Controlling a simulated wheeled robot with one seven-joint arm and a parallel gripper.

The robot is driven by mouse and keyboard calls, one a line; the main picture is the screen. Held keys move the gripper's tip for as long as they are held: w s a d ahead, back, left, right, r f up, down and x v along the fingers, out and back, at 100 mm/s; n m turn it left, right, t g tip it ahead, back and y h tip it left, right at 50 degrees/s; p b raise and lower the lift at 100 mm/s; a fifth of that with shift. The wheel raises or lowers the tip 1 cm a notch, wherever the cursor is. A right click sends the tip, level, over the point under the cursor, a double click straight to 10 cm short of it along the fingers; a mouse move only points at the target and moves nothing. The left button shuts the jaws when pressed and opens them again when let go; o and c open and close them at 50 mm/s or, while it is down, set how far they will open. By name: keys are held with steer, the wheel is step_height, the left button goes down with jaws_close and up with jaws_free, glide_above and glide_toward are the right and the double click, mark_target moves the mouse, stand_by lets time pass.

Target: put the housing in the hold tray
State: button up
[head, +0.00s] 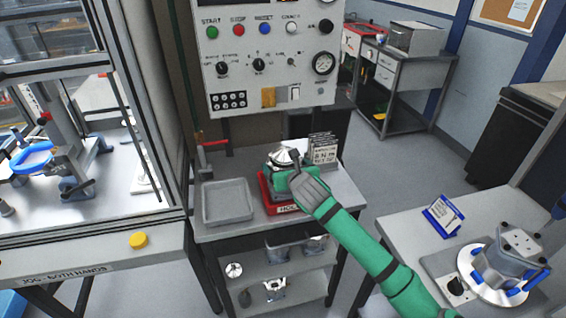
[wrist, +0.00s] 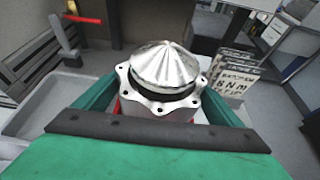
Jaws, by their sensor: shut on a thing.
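The housing (head: 284,157) is a shiny metal part with a conical top and a scalloped flange with bolt holes. In the wrist view the housing (wrist: 164,78) sits upright between the jaws of my gripper (wrist: 160,112). My green gripper (head: 288,178) is shut on it. The red hold tray (head: 266,197), with a partly hidden label on its front, lies on the small table directly under the housing. My gripper covers much of the tray, and I cannot tell whether the housing touches its floor.
An empty grey tray (head: 228,203) stands left of the red one. A printed card stand (head: 323,148) is close behind right. A red-handled lever (head: 213,144) stands at the back left. The control panel (head: 265,55) rises behind. Another housing (head: 508,258) sits on the right table.

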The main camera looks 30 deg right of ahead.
steer(key=shift+f, duration=0.95)
steer(key=shift+f, duration=0.1)
